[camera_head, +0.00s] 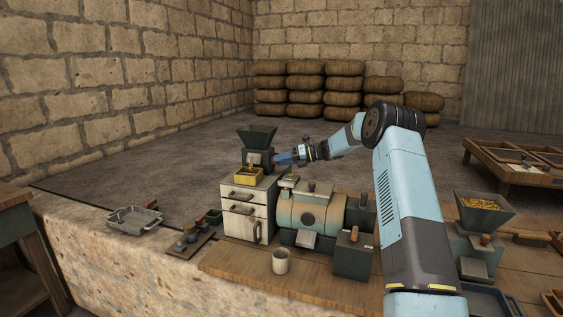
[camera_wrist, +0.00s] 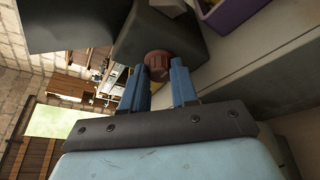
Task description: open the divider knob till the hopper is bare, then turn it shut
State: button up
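A dark hopper (camera_head: 257,134) sits on a dark green divider body that stands on a pale drawer cabinet (camera_head: 247,212). I see no grain in it from this angle, but its floor is hidden. A yellow tray (camera_head: 248,178) stands at the body's front and holds something brownish. My gripper (camera_head: 279,159) is at the body's right side. In the wrist view a round red-brown knob (camera_wrist: 158,63) sits at my fingertips, one finger (camera_wrist: 136,87) on each side. I cannot tell whether the fingers touch it. The hopper's dark wall (camera_wrist: 70,24) fills the upper left there.
A second hopper (camera_head: 484,208) with yellow grain stands at the right. A purple-walled container (camera_wrist: 230,14) shows in the wrist view. Sacks (camera_head: 325,90) are stacked behind.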

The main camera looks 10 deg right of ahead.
jog(key=o, duration=0.5)
jog(key=shift+w, duration=0.1)
jog(key=shift+d, duration=0.1)
jog(key=v, duration=1.3)
jog(key=shift+d, duration=0.35)
jog(key=s+a+r+n+h, duration=0.3)
jog(key=s+a+r+n, duration=0.15)
jog(key=s, duration=0.45)
jog(key=s+a+r+n+g+h, duration=0.1)
jog(key=s+a+r+n+h, duration=0.3)
jog(key=s, duration=0.5)
jog(key=s+a+r+n+h, duration=0.2)
jog(key=s+a+r+n, duration=0.3)
jog(key=s, duration=0.4)
jog(key=s+d+f+n+t+h, duration=0.1)
jog(key=s+n, duration=0.4)
jog(key=s, duration=0.5)
jog(key=s+d+f+n+t+h, duration=0.1)
jog(key=s+d+f+n+h, duration=0.1)
jog(key=s+n, duration=0.4)
jog(key=s+d+f+n+t+h, duration=0.1)
jog(key=s+n, duration=0.4)
jog(key=s, duration=1)
jog(key=shift+s+d+f+n+h, duration=0.1)
jog(key=shift+f+n+h, duration=0.15)
jog(key=shift+h, duration=0.25)
jog(key=shift+s+d+f+n+h, duration=0.15)
jog(key=shift+f+h, duration=0.1)
jog(key=shift+h, duration=0.25)
